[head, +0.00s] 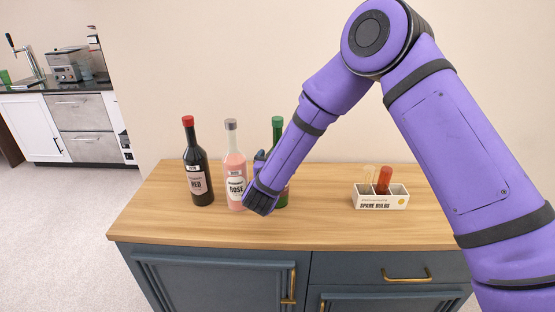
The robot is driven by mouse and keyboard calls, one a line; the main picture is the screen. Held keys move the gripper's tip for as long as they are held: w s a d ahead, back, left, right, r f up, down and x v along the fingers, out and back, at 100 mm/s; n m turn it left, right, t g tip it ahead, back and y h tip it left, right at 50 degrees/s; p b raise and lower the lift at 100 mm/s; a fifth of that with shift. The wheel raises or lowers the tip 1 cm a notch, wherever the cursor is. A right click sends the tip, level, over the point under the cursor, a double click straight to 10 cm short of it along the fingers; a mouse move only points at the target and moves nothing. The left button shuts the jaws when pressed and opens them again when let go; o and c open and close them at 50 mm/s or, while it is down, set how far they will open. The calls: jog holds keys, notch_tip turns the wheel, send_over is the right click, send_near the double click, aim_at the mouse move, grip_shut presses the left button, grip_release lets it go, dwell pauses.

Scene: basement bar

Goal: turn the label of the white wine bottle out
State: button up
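Three bottles stand upright on the wooden cabinet top. The rightmost bottle (278,130) has a green cap and a green body. My wrist and forearm hide most of its body, and no label on it shows, so I cannot read that it is the white wine. My gripper (260,160) is at the left side of this bottle, mostly hidden behind my wrist. I cannot tell whether it touches the bottle or how its fingers stand. A pink bottle (234,165) labelled ROSÉ is just left of my gripper. A dark bottle (193,150) labelled RED has a red cap.
A white holder (382,202) marked SPARE BULBS, with an amber and a red bulb in it, stands on the right of the wooden top (320,232). The wood between it and the bottles is clear. The wall is close behind.

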jog(key=shift+n+y, duration=1.55)
jog(key=shift+y, duration=0.85)
jog(key=shift+n+y, duration=1.55)
jog(key=shift+y, duration=0.85)
jog(key=c, duration=0.7)
jog(key=shift+m+h, duration=1.6)
jog(key=shift+h, duration=0.9)
jog(key=shift+m+h, duration=1.6)
jog(key=shift+h, duration=0.9)
jog(key=shift+c, duration=0.2)
